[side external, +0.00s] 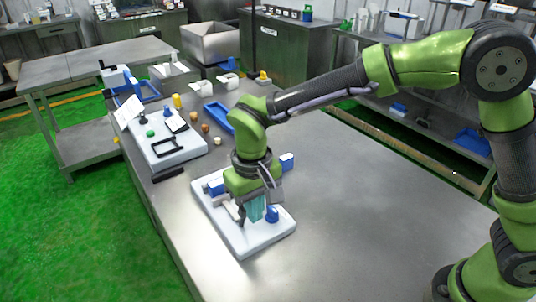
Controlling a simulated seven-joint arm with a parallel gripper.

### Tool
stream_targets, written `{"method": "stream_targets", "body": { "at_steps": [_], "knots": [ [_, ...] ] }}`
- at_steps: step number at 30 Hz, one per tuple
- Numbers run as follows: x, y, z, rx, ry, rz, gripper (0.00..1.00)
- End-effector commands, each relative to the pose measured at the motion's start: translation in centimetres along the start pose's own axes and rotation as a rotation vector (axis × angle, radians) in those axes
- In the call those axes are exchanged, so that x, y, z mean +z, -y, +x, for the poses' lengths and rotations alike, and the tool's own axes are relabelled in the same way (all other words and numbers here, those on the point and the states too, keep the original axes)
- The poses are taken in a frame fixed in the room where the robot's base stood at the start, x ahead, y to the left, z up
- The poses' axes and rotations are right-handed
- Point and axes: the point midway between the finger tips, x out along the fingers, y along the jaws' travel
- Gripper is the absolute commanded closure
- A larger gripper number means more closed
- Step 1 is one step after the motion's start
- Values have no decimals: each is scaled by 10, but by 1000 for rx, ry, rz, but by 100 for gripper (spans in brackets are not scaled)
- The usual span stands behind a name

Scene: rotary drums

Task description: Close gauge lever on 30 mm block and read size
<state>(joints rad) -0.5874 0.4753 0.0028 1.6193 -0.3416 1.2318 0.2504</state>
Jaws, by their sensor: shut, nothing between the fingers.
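My gripper (242,215) points down over the near white board (258,241) on the steel table. Its fingers look shut, with nothing seen between them. A teal block-like piece (256,208) stands right beside the fingers; I cannot tell whether they touch. Another blue part (287,162) shows behind my gripper. I cannot make out which piece is the gauge lever or the 30 mm block, and no size reading is legible.
The table's right side is clear.

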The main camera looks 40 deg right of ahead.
Motion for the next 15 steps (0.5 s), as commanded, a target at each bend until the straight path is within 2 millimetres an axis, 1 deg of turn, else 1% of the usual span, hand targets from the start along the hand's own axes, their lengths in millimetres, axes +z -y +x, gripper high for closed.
{"method": "stream_targets", "body": {
  "at_steps": [15],
  "knots": [
    [-11,-1,0,0,-1,0,100]
  ]
}}
